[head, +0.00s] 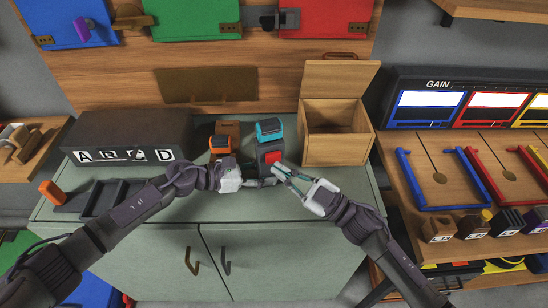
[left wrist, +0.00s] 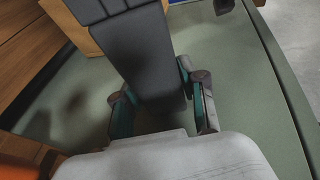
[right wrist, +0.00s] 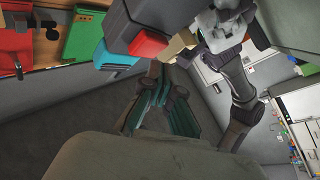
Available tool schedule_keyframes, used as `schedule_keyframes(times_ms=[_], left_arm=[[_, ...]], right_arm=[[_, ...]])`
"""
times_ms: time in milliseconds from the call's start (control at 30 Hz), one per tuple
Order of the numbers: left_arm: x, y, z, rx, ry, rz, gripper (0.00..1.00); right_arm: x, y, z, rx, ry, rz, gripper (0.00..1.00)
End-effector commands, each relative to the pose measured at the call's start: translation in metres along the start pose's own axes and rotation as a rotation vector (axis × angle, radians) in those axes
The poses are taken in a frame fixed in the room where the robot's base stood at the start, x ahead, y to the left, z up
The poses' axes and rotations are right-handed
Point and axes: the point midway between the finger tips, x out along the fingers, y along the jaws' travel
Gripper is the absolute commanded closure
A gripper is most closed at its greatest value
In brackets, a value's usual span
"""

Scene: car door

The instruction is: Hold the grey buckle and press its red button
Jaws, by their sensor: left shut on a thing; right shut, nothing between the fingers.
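The grey buckle (head: 265,149) stands on the green cabinet top, its red button (head: 274,157) facing the front. My left gripper (head: 262,182) is shut on the lower part of the buckle. In the left wrist view, the dark grey body (left wrist: 143,60) lies between its two fingers. My right gripper (head: 277,170) is shut and empty, its tips just in front of and below the red button. In the right wrist view, the button (right wrist: 148,43) shows just beyond the fingertips (right wrist: 157,72). I cannot tell whether they touch it.
A teal-topped block (head: 269,127) is behind the buckle, and an orange one (head: 221,143) is to its left. An open wooden box (head: 345,149) stands at right. A dark lettered box (head: 120,135) and black tray (head: 97,197) are at left. The cabinet's front right is clear.

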Motion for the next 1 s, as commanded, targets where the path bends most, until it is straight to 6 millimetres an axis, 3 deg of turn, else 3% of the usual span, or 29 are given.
schedule_keyframes(times_ms=[1000], left_arm=[[-0.0003, 0.0004, -0.0009, -0.001, 0.002, 0.001, 0.78]], right_arm=[[0.007, 0.005, 0.005, 0.0, 0.0, 0.0, 1.0]])
